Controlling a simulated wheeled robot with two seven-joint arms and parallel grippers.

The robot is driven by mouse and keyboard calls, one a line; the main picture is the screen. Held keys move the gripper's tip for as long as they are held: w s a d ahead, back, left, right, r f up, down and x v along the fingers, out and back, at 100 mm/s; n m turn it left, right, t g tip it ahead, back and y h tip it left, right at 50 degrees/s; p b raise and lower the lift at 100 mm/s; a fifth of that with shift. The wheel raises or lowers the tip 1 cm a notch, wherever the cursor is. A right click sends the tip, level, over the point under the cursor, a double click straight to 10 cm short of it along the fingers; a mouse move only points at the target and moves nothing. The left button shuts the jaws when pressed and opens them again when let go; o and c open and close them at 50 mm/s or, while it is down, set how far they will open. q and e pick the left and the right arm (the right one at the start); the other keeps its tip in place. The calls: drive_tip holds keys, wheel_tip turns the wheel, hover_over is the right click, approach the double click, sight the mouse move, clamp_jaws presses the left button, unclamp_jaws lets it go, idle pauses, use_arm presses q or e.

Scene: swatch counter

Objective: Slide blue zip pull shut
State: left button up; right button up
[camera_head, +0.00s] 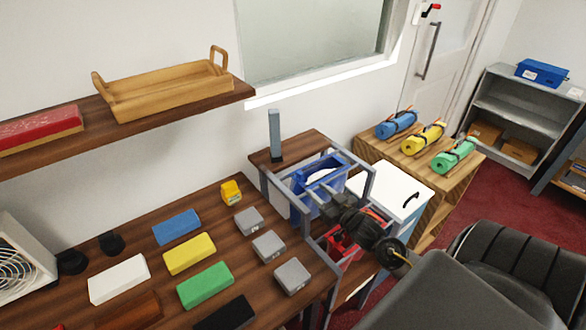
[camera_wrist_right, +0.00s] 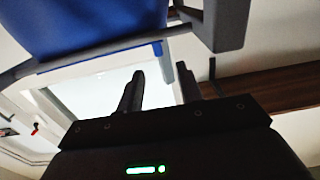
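A blue pouch (camera_head: 300,207) hangs in a grey metal frame (camera_head: 345,163) near the middle of the head view. Something white shows in its top opening. The blue zip pull is too small to make out. My right gripper (camera_head: 318,203) is at the front side of the blue pouch, its fingers pointing toward it. In the right wrist view its two dark fingers (camera_wrist_right: 160,85) stand apart with nothing visible between them. Blue material (camera_wrist_right: 90,25) fills the upper left there, beyond the fingertips. Whether a finger touches the pouch cannot be told. My left gripper is not in view.
A red pouch (camera_head: 340,246) hangs lower in the frame, partly behind my right gripper. A grey post (camera_head: 275,135) stands at the frame's back left. Coloured blocks (camera_head: 190,254) cover the wooden counter at left. A white-topped cabinet (camera_head: 390,185) stands right of the frame.

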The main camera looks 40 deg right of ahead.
sight(302, 176)
drive_tip(key=shift+w+d+r+p, duration=0.1)
drive_tip(key=shift+w+r+p, duration=0.15)
drive_tip(key=shift+w, duration=0.25)
drive_tip(key=shift+w+d+r+p, duration=0.1)
drive_tip(key=shift+w+p, duration=0.1)
drive_tip(key=shift+w, duration=0.25)
drive_tip(key=w+p, duration=0.1)
drive_tip(key=w, duration=0.6)
drive_tip(key=shift+w+f+p, duration=0.2)
drive_tip(key=shift+p, duration=0.1)
drive_tip(key=shift+w, duration=0.25)
drive_tip(key=shift+w+f, duration=0.1)
drive_tip(key=shift+w, duration=0.15)
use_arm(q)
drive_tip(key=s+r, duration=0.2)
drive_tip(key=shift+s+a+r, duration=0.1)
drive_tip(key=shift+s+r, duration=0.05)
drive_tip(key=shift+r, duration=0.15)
use_arm(e)
clamp_jaws()
